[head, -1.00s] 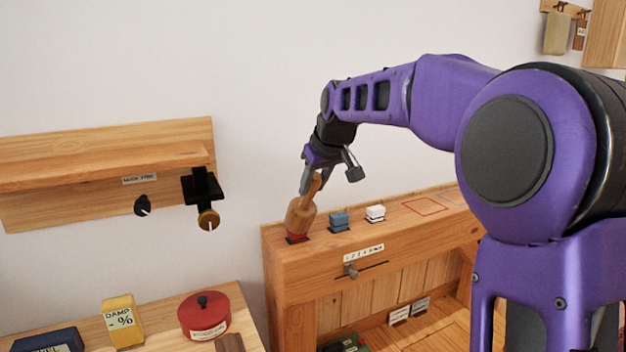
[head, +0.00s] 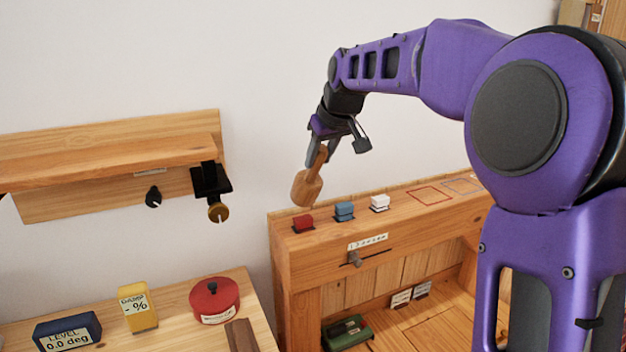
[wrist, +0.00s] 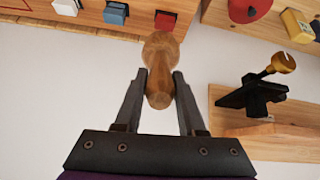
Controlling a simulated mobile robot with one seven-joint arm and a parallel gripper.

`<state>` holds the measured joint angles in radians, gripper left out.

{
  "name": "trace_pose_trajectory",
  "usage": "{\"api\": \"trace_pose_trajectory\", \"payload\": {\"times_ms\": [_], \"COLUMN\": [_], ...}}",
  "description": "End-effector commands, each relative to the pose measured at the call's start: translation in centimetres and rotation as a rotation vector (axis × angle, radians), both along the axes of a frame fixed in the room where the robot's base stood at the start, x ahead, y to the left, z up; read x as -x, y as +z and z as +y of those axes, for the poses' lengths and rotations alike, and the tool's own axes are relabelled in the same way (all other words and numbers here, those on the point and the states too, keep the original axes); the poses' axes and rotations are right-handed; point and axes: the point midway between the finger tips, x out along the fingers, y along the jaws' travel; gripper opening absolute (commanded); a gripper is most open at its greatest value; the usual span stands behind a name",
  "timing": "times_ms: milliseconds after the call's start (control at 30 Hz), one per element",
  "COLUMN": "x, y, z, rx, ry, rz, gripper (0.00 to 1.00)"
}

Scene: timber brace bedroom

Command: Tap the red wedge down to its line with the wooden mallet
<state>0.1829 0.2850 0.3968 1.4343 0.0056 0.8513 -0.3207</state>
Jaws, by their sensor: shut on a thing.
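My gripper (head: 318,152) is shut on the handle of the wooden mallet (head: 307,187). The mallet hangs tilted, head down, a little above the red wedge and apart from it in the head view. The red wedge (head: 303,223) sits in the top of the wooden beam (head: 300,258), at its left end, with a dark slot edge below it. Its line cannot be made out. In the wrist view the fingers (wrist: 160,90) pinch the mallet handle (wrist: 158,92), and the red wedge (wrist: 165,21) shows just beyond the mallet head (wrist: 160,48).
A blue wedge (head: 344,210) and a white wedge (head: 379,202) stand to the right of the red one. A slider knob (head: 354,259) is on the front. At left are a wall shelf (head: 100,165), red round box (head: 214,299), yellow meter (head: 137,306) and blue level (head: 67,332).

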Motion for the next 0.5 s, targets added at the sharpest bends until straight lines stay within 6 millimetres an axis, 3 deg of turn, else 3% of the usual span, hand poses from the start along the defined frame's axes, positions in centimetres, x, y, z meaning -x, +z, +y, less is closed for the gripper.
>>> {"api": "trace_pose_trajectory", "payload": {"times_ms": [500], "x": [-1.00], "y": [0.90], "z": [0.46], "rx": [0.022], "ry": [0.002], "rz": [0.055], "gripper": [0.00]}}
